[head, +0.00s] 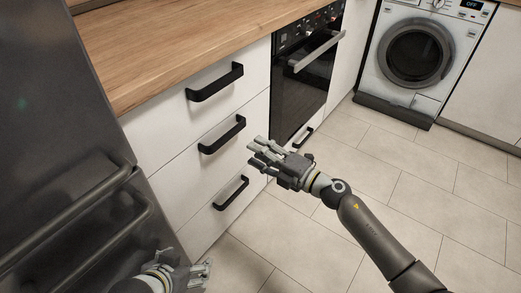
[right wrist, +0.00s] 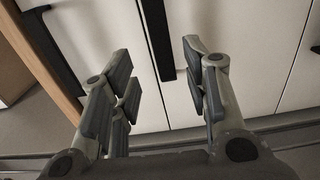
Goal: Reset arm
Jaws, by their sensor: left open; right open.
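My right gripper (head: 266,157) is in the middle of the head view, in front of the white drawers beside the oven. It is open and empty. In the right wrist view my right gripper (right wrist: 160,95) shows its two fingers spread wide, with white fronts and a dark handle beyond them. My left gripper (head: 203,272) is at the bottom of the head view, in front of the dark fridge and low over the floor. It is partly cut off by the frame edge, and nothing shows in its fingers.
White drawers with black handles (head: 222,136) stand under a wooden worktop (head: 185,40). A dark fridge (head: 60,130) with bar handles is at the left. A black oven (head: 305,90) and a washing machine (head: 415,55) stand further back. The tiled floor (head: 310,245) is clear.

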